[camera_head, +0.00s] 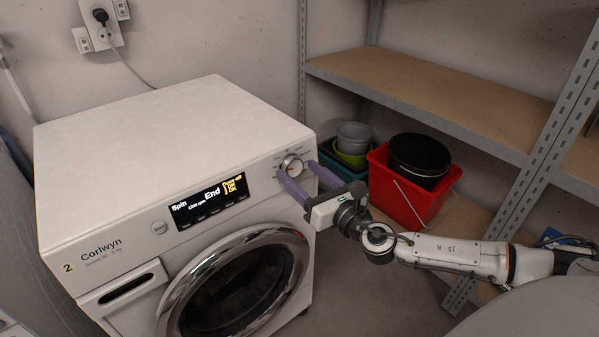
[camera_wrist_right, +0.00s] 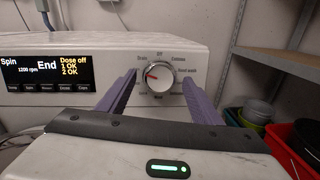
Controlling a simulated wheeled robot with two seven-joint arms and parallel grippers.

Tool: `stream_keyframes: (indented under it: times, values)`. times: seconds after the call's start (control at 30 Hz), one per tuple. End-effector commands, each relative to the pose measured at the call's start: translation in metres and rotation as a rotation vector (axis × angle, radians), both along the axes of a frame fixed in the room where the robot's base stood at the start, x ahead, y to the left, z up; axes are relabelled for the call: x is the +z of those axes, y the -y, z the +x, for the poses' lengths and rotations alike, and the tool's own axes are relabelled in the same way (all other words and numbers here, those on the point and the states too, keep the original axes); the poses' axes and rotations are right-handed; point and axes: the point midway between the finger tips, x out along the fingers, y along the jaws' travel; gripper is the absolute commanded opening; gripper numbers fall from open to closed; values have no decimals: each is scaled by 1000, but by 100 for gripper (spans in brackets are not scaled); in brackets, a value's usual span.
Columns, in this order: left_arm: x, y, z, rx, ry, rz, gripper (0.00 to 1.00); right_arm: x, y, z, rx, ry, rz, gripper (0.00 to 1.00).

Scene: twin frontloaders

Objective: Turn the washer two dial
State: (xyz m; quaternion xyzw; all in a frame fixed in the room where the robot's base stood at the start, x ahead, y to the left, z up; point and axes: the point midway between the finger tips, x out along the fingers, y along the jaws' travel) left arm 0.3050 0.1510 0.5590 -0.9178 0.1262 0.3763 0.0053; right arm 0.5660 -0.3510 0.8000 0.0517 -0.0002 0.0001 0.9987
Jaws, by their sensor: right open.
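The washer (camera_head: 160,135) is white and carries a yellow "2" label at its front left corner. Its round silver dial (camera_head: 292,165) is on the right of the front panel. In the right wrist view the dial (camera_wrist_right: 159,76) has a red mark pointing left. My right gripper (camera_head: 296,180) is open, with its two purple fingers reaching toward the panel on either side of the dial. In the wrist view the fingers (camera_wrist_right: 160,92) stand left and right of the dial, apart from it. My left gripper is not in view.
The washer's display (camera_head: 209,200) reads "Spin" and "End". Below is the round door (camera_head: 240,285). A grey metal shelf (camera_head: 440,95) stands at the right. A red bucket (camera_head: 400,195) with a black round item and several nested tubs sit behind my right arm.

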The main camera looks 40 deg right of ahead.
Motion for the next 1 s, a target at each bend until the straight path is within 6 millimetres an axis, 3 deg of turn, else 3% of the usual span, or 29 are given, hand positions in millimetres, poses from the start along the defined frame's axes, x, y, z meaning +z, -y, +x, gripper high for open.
stream_keyframes:
  times: [0.13,0.43,0.7,1.0]
  values:
    - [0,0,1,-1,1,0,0,0,0,10,0,0,1,59]
    - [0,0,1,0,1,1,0,0,0,11,0,-1,2,59]
    - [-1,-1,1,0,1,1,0,0,0,11,0,-1,2,18]
    - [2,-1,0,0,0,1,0,1,0,11,-8,-3,42,18]
